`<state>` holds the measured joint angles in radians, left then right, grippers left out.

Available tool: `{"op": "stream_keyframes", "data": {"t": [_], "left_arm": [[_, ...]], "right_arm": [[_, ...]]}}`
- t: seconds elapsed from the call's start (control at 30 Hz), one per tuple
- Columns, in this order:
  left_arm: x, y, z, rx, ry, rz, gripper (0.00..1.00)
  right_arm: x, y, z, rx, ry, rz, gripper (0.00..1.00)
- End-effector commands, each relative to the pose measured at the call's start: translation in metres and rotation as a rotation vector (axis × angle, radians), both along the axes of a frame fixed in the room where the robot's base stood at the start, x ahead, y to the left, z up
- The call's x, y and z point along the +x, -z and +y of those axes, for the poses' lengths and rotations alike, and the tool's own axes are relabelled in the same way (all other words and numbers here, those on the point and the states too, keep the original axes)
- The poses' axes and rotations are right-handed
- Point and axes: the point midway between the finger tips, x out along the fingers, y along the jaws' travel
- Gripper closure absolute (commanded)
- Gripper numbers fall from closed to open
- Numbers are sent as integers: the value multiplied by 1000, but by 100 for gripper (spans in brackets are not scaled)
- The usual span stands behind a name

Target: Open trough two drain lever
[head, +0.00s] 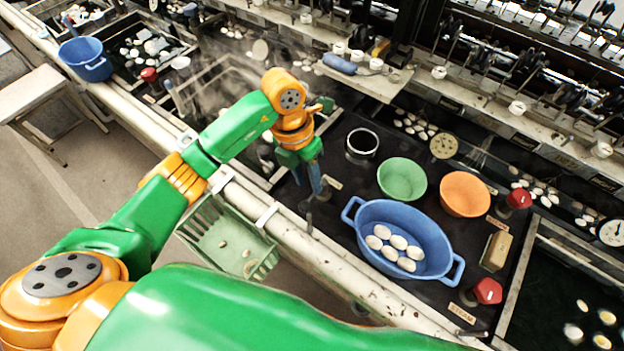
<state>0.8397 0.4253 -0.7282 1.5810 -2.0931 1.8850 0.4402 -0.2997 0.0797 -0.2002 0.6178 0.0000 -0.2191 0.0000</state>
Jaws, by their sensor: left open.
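My left gripper (319,188) hangs down over the front edge of the worktop, with its blue fingers pointing at the floor side. It is open. A small dark lever-like part (308,218) shows just below and left of the fingertips, at the front rail; I cannot tell whether they touch. A steaming trough (215,80) lies behind my left arm, partly hidden by it. No trough number is readable, so I cannot tell which is trough two. My right gripper is not in view.
On the dark worktop stand a blue basin (372,212) of cocoons, a green bowl (402,180), an orange bowl (465,194) and red knobs (487,291). A green basket (215,240) hangs on the front rail (340,270). Another trough (560,300) is at right.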

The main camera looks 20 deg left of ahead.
Motion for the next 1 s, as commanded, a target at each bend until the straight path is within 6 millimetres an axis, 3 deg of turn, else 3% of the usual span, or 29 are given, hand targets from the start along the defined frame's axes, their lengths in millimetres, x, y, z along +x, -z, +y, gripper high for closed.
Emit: {"op": "stream_keyframes", "data": {"t": [0.2, 0.47, 0.63, 1.0], "left_arm": [[-3, 33, -7, -2, 0, 3, 59], [-3, 39, -8, -4, 2, -1, 59], [-3, 39, -8, -4, 2, -1, 100], [-3, 38, -8, -5, 2, -1, 100]], "right_arm": [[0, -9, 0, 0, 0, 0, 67], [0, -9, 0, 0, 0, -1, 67], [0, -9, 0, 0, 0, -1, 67], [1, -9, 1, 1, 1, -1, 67]]}}
